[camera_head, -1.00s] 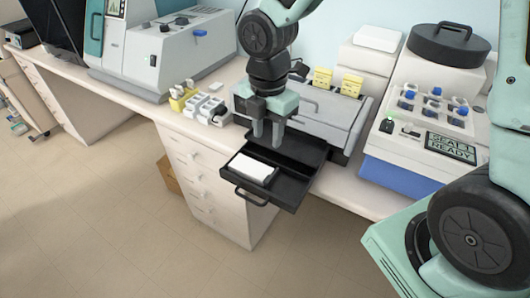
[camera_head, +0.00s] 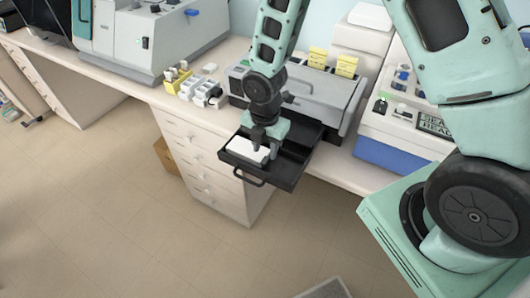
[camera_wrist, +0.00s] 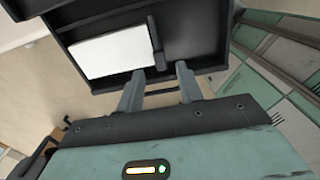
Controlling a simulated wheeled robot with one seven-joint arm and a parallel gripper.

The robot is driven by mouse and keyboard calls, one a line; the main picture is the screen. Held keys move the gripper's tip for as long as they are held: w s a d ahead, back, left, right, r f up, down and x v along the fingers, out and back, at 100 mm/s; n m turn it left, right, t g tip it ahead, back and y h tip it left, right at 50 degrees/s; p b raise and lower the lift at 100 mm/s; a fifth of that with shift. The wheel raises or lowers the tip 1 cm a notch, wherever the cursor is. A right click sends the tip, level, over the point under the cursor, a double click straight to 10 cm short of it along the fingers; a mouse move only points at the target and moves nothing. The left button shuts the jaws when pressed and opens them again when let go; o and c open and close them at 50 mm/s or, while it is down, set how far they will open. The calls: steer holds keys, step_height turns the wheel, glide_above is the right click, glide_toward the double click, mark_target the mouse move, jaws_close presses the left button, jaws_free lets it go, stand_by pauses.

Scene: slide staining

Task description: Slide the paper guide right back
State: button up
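The pulled-out black paper tray (camera_head: 287,180) juts from the front of the grey printer-like machine (camera_head: 310,100). A stack of white paper (camera_head: 246,151) lies in it; the paper also shows in the wrist view (camera_wrist: 110,50). The paper guide (camera_wrist: 157,45) is a dark upright bar beside the paper's edge in the wrist view. My gripper (camera_wrist: 161,72) is open, with one fingertip on each side of the guide's near end. I cannot tell whether either finger touches it. In the head view my gripper (camera_head: 265,147) is low over the tray and hides most of the guide.
The tray's front handle (camera_head: 249,179) sticks out over the floor. Yellow and white small racks (camera_head: 193,88) stand on the bench to the left. A blue-based staining machine (camera_head: 385,155) stands to the right.

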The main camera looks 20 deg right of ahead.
mark_target(265, 160)
steer(key=shift+f, duration=1.7)
